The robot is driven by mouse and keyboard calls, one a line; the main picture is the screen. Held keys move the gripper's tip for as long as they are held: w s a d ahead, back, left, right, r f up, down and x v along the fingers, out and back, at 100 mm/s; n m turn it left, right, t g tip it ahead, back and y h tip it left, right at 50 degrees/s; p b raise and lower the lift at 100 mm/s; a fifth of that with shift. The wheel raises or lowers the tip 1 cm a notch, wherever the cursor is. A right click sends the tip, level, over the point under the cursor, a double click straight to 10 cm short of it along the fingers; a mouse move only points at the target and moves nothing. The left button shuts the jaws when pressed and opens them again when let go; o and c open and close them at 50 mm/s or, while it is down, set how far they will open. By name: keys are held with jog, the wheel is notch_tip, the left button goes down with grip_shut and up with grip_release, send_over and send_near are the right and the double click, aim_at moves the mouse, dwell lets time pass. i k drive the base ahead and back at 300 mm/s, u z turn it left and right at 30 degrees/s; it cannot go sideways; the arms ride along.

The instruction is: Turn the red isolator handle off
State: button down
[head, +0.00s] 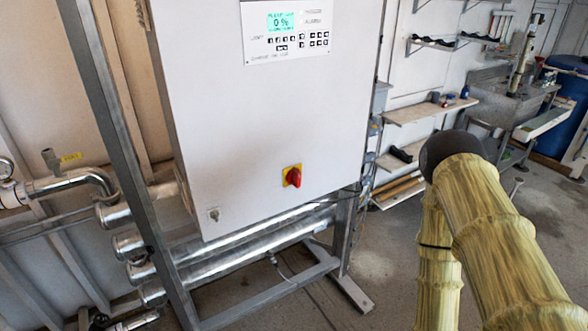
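The red isolator handle (293,177) sits on a yellow plate low on the right part of the front of the white control cabinet (240,125). The handle looks tilted slightly off upright; its exact setting is too small to read. My arm, with pale yellow ribbed links and a dark round joint, is at the right of the head view, apart from the cabinet. My gripper is not in this view, so its opening and anything in it are hidden.
A display panel (286,27) is at the cabinet's top. A metal frame post (120,130) stands at its left, with steel pipes (250,240) below. Shelves (430,110) and a steel sink (510,100) are at the back right. Floor in front is partly clear.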

aim_at(294, 175)
jog(key=z, duration=0.6)
jog(key=k, duration=0.5)
jog(key=u, duration=1.65)
